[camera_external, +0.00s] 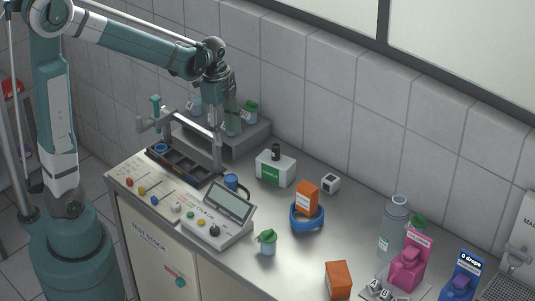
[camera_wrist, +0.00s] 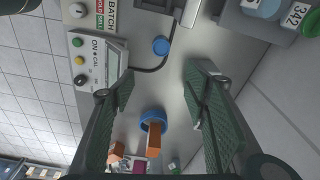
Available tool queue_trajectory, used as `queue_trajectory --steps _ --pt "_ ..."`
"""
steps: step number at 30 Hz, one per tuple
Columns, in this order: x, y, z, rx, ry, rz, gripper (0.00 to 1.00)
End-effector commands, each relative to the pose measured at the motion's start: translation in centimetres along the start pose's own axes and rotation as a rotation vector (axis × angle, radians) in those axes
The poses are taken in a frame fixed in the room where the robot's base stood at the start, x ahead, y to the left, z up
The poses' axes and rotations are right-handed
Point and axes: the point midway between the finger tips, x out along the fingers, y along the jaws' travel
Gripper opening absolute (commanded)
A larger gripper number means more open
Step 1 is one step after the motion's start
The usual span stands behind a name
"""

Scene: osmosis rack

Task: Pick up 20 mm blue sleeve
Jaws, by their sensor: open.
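A small blue cylinder (camera_external: 231,182) stands upright behind the grey meter; it also shows from above in the wrist view (camera_wrist: 161,46), beyond my fingertips. A wide blue ring (camera_external: 307,225) stands around the base of an orange box, and shows between my fingers in the wrist view (camera_wrist: 144,119). Another small blue round piece (camera_external: 160,148) sits in the dark rack tray. I cannot tell from size or label which is the 20 mm sleeve. My gripper (camera_external: 232,128) (camera_wrist: 160,78) is open and empty, pointing down near the back step, above the bench.
The grey meter (camera_external: 219,213) has a dark cable by the blue cylinder. The metal rack frame (camera_external: 214,150) stands close left of my gripper. Bottles stand on the back step (camera_external: 263,127). A white-green box (camera_external: 275,168) stands right. The bench front right is crowded.

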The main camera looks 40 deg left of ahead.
Motion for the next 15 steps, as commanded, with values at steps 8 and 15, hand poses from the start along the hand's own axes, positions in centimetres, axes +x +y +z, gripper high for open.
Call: queue_trajectory --steps 8,15 --pt "7.7 -0.1 0.9 0.0 0.0 0.0 0.46" --pt "11.2 0.0 1.4 0.0 0.0 0.0 0.46"
